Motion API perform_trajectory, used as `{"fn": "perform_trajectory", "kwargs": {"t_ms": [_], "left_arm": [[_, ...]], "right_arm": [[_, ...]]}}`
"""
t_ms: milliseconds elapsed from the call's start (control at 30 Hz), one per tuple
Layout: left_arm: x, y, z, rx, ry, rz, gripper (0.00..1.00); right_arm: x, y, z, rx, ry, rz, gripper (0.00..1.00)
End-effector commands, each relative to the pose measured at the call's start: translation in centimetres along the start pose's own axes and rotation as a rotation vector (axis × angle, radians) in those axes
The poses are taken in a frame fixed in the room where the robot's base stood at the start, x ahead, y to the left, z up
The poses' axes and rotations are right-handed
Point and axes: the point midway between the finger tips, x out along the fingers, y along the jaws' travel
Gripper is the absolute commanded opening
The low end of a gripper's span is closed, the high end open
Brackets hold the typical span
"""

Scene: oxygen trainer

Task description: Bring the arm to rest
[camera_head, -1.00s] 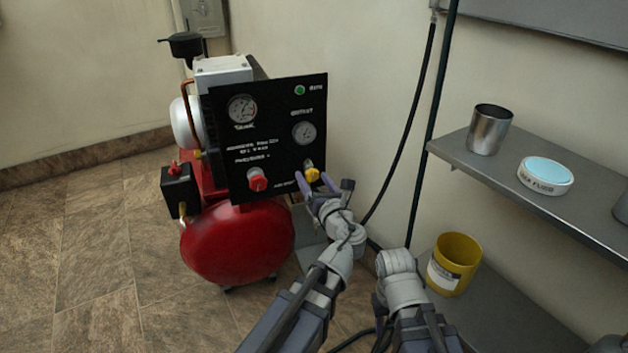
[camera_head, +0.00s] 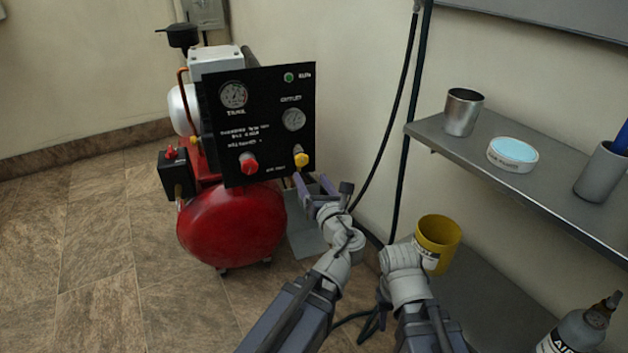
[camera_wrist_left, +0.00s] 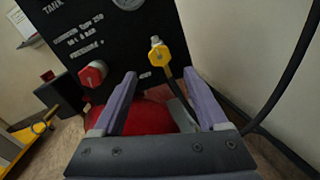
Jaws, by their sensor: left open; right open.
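My left gripper (camera_head: 312,183) is open and empty, just below and in front of the black panel (camera_head: 262,108) of the red compressor (camera_head: 232,225). In the left wrist view its two purple fingers (camera_wrist_left: 162,98) are apart, with the yellow knob (camera_wrist_left: 160,52) beyond the gap between them and not touched. The red knob (camera_wrist_left: 92,74) is to the left of the fingers. In the head view the yellow knob (camera_head: 301,159) is just above the fingertips. My right arm (camera_head: 405,275) shows at the lower middle, but its gripper's fingers cannot be made out.
A grey shelf (camera_head: 545,190) on the right holds a metal cup (camera_head: 463,112), a round tin (camera_head: 512,154) and a grey holder (camera_head: 600,172). A yellow can (camera_head: 440,240) and a grey bottle (camera_head: 585,325) are lower. A black hose (camera_head: 385,130) hangs along the wall. Floor at left is clear.

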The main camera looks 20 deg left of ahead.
Motion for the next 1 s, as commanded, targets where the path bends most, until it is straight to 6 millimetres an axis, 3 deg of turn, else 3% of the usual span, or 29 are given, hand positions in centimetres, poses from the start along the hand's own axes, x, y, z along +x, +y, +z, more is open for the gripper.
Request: {"fn": "perform_trajectory", "kwargs": {"t_ms": [333,467,567,667,800,1000], "left_arm": [[-0.1,0.2,-0.1,-0.054,0.025,0.007,0.76],[-0.6,1.2,-1.1,-0.334,0.157,0.061,0.76],[-2.0,1.8,-3.1,-0.678,0.328,0.167,0.76],[-4.6,1.7,-5.4,-1.021,0.507,0.331,0.76],[-9.4,0.8,-7.9,-1.408,0.724,0.642,0.76],[-16.6,-0.7,-8.9,-1.703,0.909,1.106,0.76]], "right_arm": [[-0.5,0.1,0.0,0.0,0.0,0.0,0.44],[-2.5,0.2,0.1,-0.002,0.0,0.0,0.44],[-4.6,0.5,0.3,-0.004,-0.001,0.001,0.44],[-6.6,0.7,0.4,-0.006,-0.002,0.001,0.44],[-9.1,0.9,0.5,-0.009,-0.003,0.002,0.44],[-11.6,1.2,0.7,-0.012,-0.004,0.002,0.44]]}}
